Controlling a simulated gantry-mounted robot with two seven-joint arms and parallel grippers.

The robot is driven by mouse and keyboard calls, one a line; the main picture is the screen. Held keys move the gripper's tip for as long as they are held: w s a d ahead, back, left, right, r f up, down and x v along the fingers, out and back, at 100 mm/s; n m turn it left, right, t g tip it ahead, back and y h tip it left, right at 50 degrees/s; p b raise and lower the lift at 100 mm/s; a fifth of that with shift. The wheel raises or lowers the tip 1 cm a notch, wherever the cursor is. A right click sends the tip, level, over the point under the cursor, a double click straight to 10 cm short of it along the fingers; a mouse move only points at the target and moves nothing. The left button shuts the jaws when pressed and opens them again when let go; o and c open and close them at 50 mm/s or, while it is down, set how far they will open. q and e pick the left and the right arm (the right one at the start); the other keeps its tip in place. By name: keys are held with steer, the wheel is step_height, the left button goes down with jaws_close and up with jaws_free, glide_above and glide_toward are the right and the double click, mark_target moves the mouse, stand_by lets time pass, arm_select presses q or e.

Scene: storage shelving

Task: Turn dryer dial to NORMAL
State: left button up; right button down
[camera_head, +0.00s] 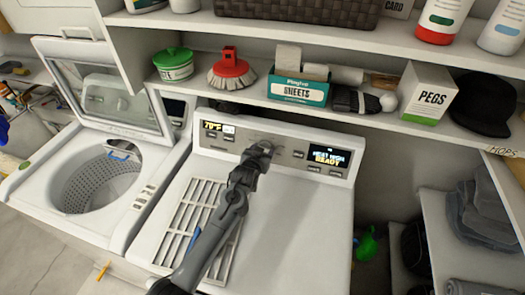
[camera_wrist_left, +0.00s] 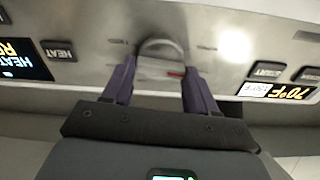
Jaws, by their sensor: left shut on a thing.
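The dryer (camera_head: 275,215) is a white machine with a grey control panel along its back edge. My left gripper (camera_head: 262,147) reaches over the dryer top to the middle of this panel. The left wrist view shows the panel upside down, with the rounded grey dial (camera_wrist_left: 160,48) between the two fingers of my left gripper (camera_wrist_left: 159,68). The gripper is shut on the dial, and a small red mark shows by it. In the head view the gripper mostly hides the dial, and its setting cannot be read. My right gripper is not in view.
A panel display (camera_head: 329,157) reads HEAT HIGH READY; another (camera_head: 218,128) reads 70°F. The open washer (camera_head: 105,185) stands at left. Above the panel, a shelf (camera_head: 215,92) holds a green tub (camera_head: 174,64), a red brush (camera_head: 231,68), a sheets box (camera_head: 298,88) and a pegs box (camera_head: 426,95).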

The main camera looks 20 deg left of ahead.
arm_select(q)
steer(key=n, duration=0.3)
steer(key=shift+n, duration=0.3)
steer(key=shift+n+y, duration=0.3)
steer(key=shift+n, duration=0.9)
steer(key=shift+a, duration=0.1)
steer(key=o, duration=1.1)
steer(key=shift+c, duration=0.2)
steer(key=shift+s, duration=0.1)
steer(key=v, duration=1)
steer(key=shift+s+b, duration=0.3)
steer(key=shift+b, duration=0.15)
